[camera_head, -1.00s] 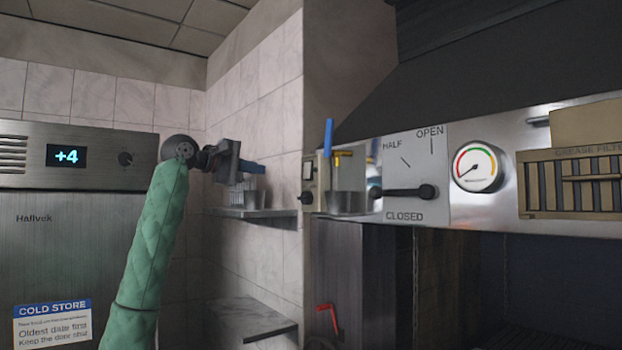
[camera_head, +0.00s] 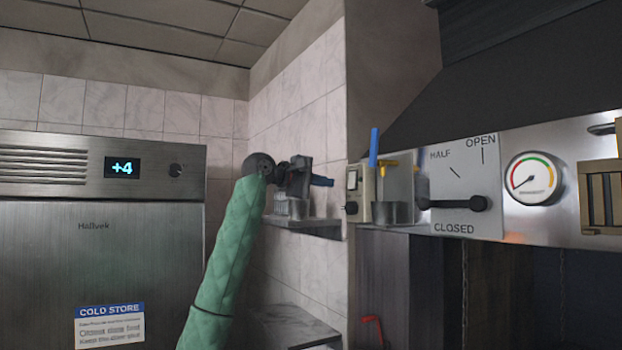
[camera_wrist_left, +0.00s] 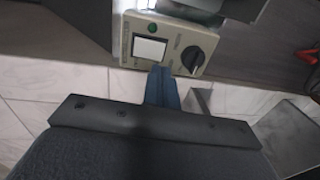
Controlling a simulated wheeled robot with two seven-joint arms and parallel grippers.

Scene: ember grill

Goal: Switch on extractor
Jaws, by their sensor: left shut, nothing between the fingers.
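A beige control box (camera_head: 366,186) is on the end of the steel hood front. In the left wrist view the box (camera_wrist_left: 128,42) has a white rocker switch (camera_wrist_left: 149,49), a small green lamp (camera_wrist_left: 153,29) and a black knob (camera_wrist_left: 192,57). I cannot tell whether the lamp is lit. My left gripper (camera_head: 326,181) is shut and empty, its blue fingers pointing at the box from the left. In the wrist view the fingertips (camera_wrist_left: 161,72) appear just below the switch; contact is unclear. My right gripper is out of view.
A wall shelf (camera_head: 310,226) with a container is below my left gripper. A steel cold store (camera_head: 60,240) is at the left.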

